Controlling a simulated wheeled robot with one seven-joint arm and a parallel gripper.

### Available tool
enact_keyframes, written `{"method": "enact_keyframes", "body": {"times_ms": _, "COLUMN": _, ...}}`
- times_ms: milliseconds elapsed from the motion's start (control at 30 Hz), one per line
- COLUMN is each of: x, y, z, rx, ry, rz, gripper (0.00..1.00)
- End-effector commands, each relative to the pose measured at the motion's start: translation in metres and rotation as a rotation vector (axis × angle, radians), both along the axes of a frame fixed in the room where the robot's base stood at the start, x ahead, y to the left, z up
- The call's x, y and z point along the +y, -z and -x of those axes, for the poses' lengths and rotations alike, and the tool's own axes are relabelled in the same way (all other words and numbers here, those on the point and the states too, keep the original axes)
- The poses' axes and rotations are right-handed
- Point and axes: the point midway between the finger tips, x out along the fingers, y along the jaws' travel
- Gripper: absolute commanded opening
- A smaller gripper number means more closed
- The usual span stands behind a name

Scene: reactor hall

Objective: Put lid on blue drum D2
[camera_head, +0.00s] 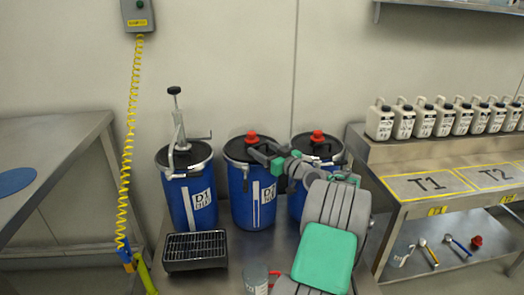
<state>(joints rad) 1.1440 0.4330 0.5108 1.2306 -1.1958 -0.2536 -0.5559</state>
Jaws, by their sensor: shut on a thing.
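A blue drum (240,200) with a white stripe and a partly hidden label stands in the middle of three drums. A black lid (236,150) with a red knob (252,136) lies over its top; I cannot tell whether it is fully seated. My gripper (260,153), grey and green, reaches in from the right, with its fingers at the lid, in front of the knob. It is shut on the lid, though the contact is small and unclear. The right blue drum (296,203) has a black top and a red knob (317,136); my arm hides most of its body.
Drum D1 (178,205), with a hand pump (179,130), stands left. A black grated tray (170,262) and a grey can (255,279) stand in front. A yellow coiled cable (130,130) hangs left. A bench (395,205) with several white jugs stands right.

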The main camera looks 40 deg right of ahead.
Motion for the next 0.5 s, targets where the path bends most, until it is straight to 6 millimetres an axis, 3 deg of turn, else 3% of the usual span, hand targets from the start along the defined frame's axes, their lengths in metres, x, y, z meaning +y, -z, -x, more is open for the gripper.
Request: {"method": "enact_keyframes", "body": {"times_ms": 500, "x": 0.0000, "y": 0.0072, "z": 0.0000, "rx": -0.002, "ry": 0.000, "rz": 0.002, "gripper": 0.04}}
